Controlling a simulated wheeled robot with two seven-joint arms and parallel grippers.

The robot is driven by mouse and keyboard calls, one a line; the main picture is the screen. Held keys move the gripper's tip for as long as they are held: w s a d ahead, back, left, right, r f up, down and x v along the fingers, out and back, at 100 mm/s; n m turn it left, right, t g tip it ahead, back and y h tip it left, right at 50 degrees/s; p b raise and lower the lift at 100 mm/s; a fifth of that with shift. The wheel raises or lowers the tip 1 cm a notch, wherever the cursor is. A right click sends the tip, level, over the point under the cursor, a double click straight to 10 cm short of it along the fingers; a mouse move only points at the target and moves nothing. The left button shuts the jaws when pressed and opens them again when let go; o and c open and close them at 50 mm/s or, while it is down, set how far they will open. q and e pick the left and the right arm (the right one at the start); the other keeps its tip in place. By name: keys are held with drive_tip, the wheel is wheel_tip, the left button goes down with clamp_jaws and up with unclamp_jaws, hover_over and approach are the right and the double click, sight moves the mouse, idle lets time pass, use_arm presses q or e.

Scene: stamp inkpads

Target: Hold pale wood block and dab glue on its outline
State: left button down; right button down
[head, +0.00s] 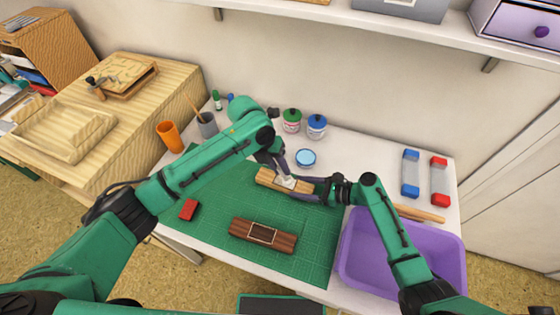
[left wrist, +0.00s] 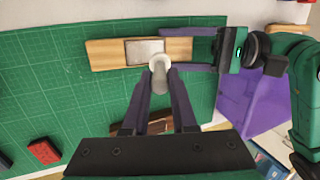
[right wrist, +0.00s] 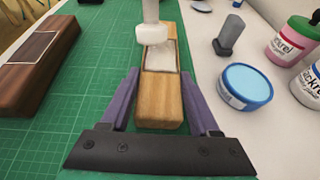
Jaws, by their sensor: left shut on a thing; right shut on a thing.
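The pale wood block (head: 267,180) lies on the green cutting mat, with a framed whitish-grey rectangle on its top. It also shows in the left wrist view (left wrist: 105,56) and right wrist view (right wrist: 158,100). My right gripper (head: 308,187) is shut around the block's right end, one finger along each long side (right wrist: 160,82). My left gripper (head: 279,166) is shut on a pale dabber (left wrist: 160,72) with a round white head (right wrist: 149,33). The head is at the rectangle's edge; I cannot tell whether it touches. The dabber partly hides the rectangle.
A dark wood block (head: 245,228) with a pale outline lies nearer on the mat, and a red block (head: 188,209) at its left. A round blue tin (head: 305,157) and two bottles (head: 291,121) stand behind. A purple bin (head: 350,268) is at right.

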use_arm(q)
drive_tip(key=shift+f, duration=0.45)
drive_tip(key=shift+w+a+f, duration=0.15)
drive_tip(key=shift+a+f, duration=0.15)
drive_tip(key=shift+f, duration=0.35)
drive_tip(key=shift+w+a, duration=0.25)
drive_tip(key=shift+a, duration=0.5)
drive_tip(key=shift+w+a, duration=0.25)
drive_tip(key=shift+a, duration=0.45)
drive_tip(key=shift+s+d, duration=0.35)
drive_tip(key=shift+d, duration=0.55)
drive_tip(key=shift+s+d, duration=0.3)
drive_tip(key=shift+d, duration=0.55)
drive_tip(key=a, duration=0.1)
drive_tip(key=w+a, duration=0.1)
drive_tip(key=a, duration=0.1)
drive_tip(key=shift+w, duration=0.1)
drive_tip(key=shift+w+a+r, duration=0.1)
drive_tip(key=shift+a, duration=0.15)
wheel_tip(320, 180, up, 8)
